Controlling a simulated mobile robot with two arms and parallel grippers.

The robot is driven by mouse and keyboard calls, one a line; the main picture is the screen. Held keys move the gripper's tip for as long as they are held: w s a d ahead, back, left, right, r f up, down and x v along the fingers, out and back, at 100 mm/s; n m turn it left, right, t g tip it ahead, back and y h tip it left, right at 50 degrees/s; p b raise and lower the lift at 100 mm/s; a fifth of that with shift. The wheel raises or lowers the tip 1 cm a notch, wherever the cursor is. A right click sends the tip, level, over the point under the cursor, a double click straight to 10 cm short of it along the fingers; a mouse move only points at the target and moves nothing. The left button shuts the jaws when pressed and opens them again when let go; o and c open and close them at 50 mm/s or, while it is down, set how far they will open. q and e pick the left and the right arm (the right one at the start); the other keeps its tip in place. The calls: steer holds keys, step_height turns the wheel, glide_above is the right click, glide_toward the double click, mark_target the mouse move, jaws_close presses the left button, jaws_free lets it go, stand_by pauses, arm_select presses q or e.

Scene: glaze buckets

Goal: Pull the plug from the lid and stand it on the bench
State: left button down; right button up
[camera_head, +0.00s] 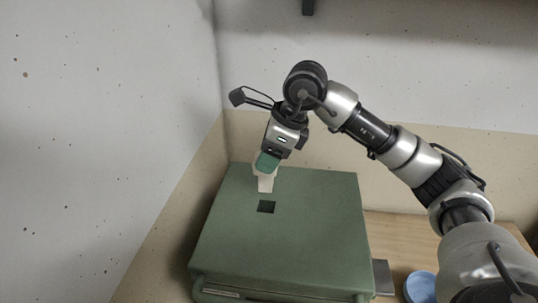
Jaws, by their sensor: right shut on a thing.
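The plug (265,183) is a pale piece with a narrower lower end. My right gripper (267,163) is shut on its upper part, with a teal-green part showing at the grip. The plug hangs roughly upright, slightly tilted, and appears clear of the lid. The lid (310,220) is the flat green top of a large box, with a dark, empty square hole (266,206) just below the plug in the picture. The wooden bench (400,239) shows to the right of the box. My left gripper is not in view.
A blue round thing (420,287) stands on the bench at the lower right, partly behind my right arm. A grey flat piece (382,277) lies beside the box's right side. Walls close in at the left and back. Bare bench shows right of the box.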

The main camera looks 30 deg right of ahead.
steer(key=shift+r+p, duration=2.25)
steer(key=shift+r, duration=1.35)
